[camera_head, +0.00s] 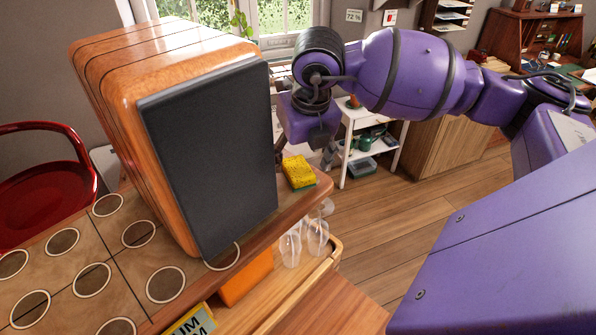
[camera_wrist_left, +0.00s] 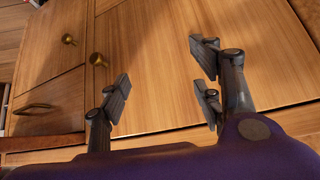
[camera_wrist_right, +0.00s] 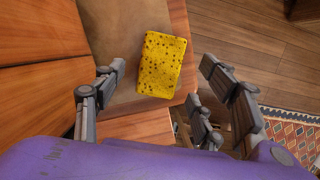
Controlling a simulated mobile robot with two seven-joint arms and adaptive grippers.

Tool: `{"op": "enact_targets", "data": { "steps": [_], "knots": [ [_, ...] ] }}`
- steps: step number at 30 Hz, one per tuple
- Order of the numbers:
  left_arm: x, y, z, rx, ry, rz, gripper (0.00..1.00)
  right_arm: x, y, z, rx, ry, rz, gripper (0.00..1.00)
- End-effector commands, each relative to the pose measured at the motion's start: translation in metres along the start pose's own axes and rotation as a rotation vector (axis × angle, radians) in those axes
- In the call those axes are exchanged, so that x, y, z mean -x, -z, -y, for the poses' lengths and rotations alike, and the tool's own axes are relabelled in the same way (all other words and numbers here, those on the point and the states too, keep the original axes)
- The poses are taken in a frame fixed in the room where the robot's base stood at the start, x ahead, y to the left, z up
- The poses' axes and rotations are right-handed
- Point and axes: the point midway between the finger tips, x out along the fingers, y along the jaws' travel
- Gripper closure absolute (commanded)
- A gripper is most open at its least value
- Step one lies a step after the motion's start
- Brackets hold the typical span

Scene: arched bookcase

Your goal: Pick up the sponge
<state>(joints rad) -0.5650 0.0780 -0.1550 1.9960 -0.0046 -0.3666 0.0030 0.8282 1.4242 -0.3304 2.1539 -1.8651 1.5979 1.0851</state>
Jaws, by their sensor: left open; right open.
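A yellow sponge (camera_head: 298,172) with a green underside lies on the corner of the wooden tabletop (camera_head: 262,223), to the right of a large speaker. In the right wrist view the sponge (camera_wrist_right: 162,64) lies beyond and between the fingers of my right gripper (camera_wrist_right: 165,95), close to the top's edge. The right gripper is open, empty and apart from the sponge. My left gripper (camera_wrist_left: 165,95) is open and empty in front of wooden cabinet doors. It is not in the head view.
The large wood-and-black speaker (camera_head: 208,155) stands tall left of the sponge. Upturned glasses (camera_head: 303,242) and an orange box (camera_head: 245,277) sit on a lower shelf. A white shelf unit (camera_head: 368,140) stands behind. The wooden floor at right is open.

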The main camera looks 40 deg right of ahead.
Motion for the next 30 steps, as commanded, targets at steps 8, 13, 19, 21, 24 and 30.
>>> {"op": "enact_targets", "data": {
  "steps": [8, 13, 19, 21, 24, 30],
  "knots": [
    [0.004, -0.010, 0.001, 0.003, 0.003, 0.019, 0.41, -0.029, 0.001, 0.000, -0.001, 0.000, -0.001, 0.35],
    [0.004, -0.007, 0.000, 0.003, 0.002, 0.014, 0.41, -0.030, 0.001, 0.000, -0.001, 0.001, 0.000, 0.35],
    [0.003, -0.001, 0.000, 0.002, 0.000, 0.001, 0.41, -0.030, 0.001, 0.000, -0.001, 0.001, 0.000, 0.57],
    [0.002, 0.002, 0.000, 0.002, 0.000, -0.003, 0.41, -0.030, 0.001, 0.000, -0.001, 0.001, 0.000, 0.67],
    [0.002, 0.004, -0.001, 0.001, -0.001, -0.006, 0.41, -0.029, 0.001, 0.000, -0.001, 0.001, 0.000, 0.69],
    [0.001, 0.004, -0.001, 0.001, -0.001, -0.007, 0.41, -0.029, 0.000, 0.000, -0.001, 0.001, 0.000, 0.72]
  ]
}}
